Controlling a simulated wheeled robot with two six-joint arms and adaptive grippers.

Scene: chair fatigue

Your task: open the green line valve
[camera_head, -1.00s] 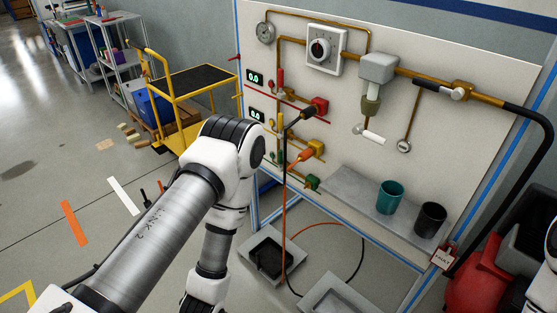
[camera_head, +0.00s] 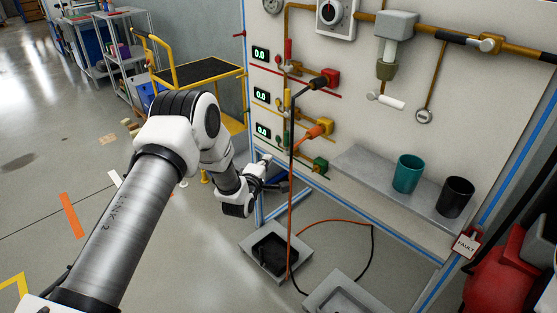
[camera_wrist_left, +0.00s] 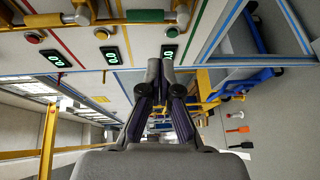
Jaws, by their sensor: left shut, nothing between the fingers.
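The green line (camera_head: 314,172) runs low on the white panel to a green block (camera_head: 320,165). In the left wrist view a round green-topped piece (camera_wrist_left: 173,31) lies just beyond the fingertips, close to a display (camera_wrist_left: 169,53). My left gripper (camera_wrist_left: 163,70) is shut and empty, apart from the green piece. In the head view it is by the panel's lower left edge, its fingertips hard to make out. My right gripper is not in view.
Red (camera_wrist_left: 35,36) and yellow (camera_wrist_left: 101,33) round pieces lie on neighbouring lines. An orange-and-black hose (camera_head: 290,210) hangs before the panel. A shelf (camera_head: 373,168) bears a teal cup (camera_head: 408,174) and a black cup (camera_head: 455,197). A yellow cart (camera_head: 160,68) stands behind my arm.

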